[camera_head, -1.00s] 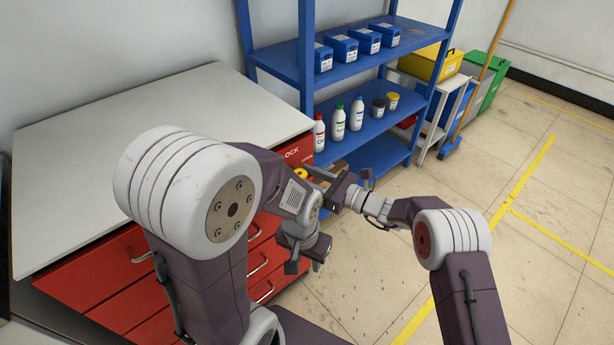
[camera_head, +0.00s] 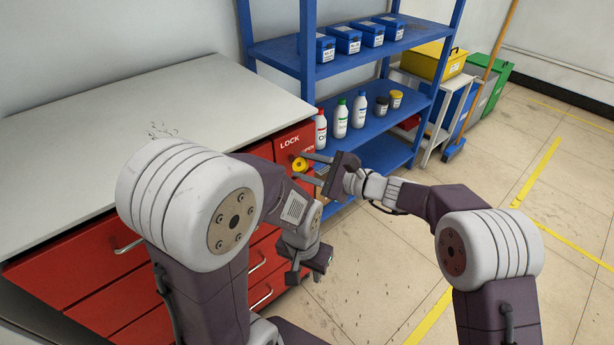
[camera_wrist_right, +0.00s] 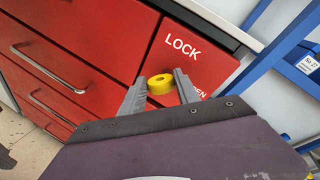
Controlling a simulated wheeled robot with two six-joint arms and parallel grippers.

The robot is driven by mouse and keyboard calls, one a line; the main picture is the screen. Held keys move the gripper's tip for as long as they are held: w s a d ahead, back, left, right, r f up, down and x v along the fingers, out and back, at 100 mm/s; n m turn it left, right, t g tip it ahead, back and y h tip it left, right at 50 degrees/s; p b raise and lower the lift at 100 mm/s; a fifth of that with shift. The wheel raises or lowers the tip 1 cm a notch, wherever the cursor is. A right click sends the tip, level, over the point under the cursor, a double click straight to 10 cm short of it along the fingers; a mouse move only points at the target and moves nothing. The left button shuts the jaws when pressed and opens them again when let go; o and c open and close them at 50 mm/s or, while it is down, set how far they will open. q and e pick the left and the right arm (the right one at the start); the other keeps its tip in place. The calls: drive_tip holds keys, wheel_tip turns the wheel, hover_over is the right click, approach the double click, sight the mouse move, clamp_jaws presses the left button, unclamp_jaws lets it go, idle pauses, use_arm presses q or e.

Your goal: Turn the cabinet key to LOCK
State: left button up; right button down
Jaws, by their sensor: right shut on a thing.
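The cabinet key is a yellow round key head (camera_head: 299,164) on the red cabinet's upper right front panel. It also shows in the right wrist view (camera_wrist_right: 160,84), below the white word LOCK (camera_wrist_right: 183,47) and left of a partly hidden word ending in "EN". Which way the key points is hard to tell. My right gripper (camera_head: 306,168) reaches in from the right with its fingers on either side of the key, shut on it; they also show in the right wrist view (camera_wrist_right: 160,88). My left gripper (camera_head: 306,276) hangs lower, empty, with its fingertips apart, clear of the key.
A blue shelf (camera_head: 375,125) with bottles and blue boxes stands behind my right gripper. The floor (camera_head: 390,270) to the right is open.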

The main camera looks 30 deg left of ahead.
drive_tip(key=n+t+b, duration=0.1)
drive_tip(key=n+b, duration=0.1)
drive_tip(key=b, duration=0.1)
drive_tip(key=n+h+b, duration=0.1)
drive_tip(key=n+b, duration=0.1)
drive_tip(key=b, duration=0.2)
drive_tip(key=n+t+b, duration=0.1)
drive_tip(key=b, duration=0.3)
drive_tip(key=shift+s+a+f+n+t+h, duration=0.15)
drive_tip(key=shift+s+f+n+t+h, duration=0.15)
drive_tip(key=shift+s+f+n+h, duration=0.1)
drive_tip(key=shift+r+n+t+h+b, duration=0.2)
drive_tip(key=shift+n+t+h+b, duration=0.15)
drive_tip(key=shift+n+b, duration=0.7)
drive_tip(key=c, duration=0.9)
unclamp_jaws()
drive_tip(key=v, duration=0.9)
